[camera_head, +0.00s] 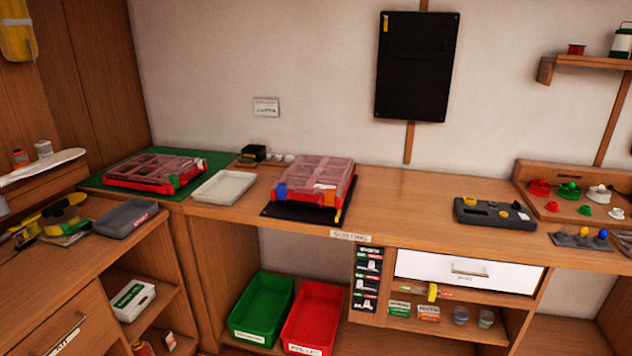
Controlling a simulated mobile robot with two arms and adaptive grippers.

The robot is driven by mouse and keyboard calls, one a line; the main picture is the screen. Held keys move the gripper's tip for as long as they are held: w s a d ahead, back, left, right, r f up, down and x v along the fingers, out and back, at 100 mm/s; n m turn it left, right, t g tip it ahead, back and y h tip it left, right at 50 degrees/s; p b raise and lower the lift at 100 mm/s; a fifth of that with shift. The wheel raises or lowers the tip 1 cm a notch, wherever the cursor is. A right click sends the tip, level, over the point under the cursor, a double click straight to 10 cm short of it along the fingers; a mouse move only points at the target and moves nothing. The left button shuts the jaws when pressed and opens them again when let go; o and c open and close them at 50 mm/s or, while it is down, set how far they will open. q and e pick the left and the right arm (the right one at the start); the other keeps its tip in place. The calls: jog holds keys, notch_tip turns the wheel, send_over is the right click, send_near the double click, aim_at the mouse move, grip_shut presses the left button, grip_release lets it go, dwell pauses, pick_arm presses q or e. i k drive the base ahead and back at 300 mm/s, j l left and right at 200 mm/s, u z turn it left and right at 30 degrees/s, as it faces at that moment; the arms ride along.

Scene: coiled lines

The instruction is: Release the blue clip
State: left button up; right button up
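A red organizer case (306,197) with a clear, pinkish lid lies on a dark mat (284,211) in the middle of the bench. A small blue clip (281,191) sits at the front left corner of this case. An orange clip (329,198) sits at its front right. The lid looks down; the view is too small to tell whether the blue clip is latched. Neither of my grippers is in view.
A second red case (138,181) lies on a green mat (108,187) to the left. An empty white tray (223,188) stands between the cases. A dark grey device (494,215) sits to the right, with clear bench (405,205) before it. Green and red bins stand below.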

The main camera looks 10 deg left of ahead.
aim_at(282, 187)
jog(key=i+l+u, duration=0.1)
jog(key=i, duration=1)
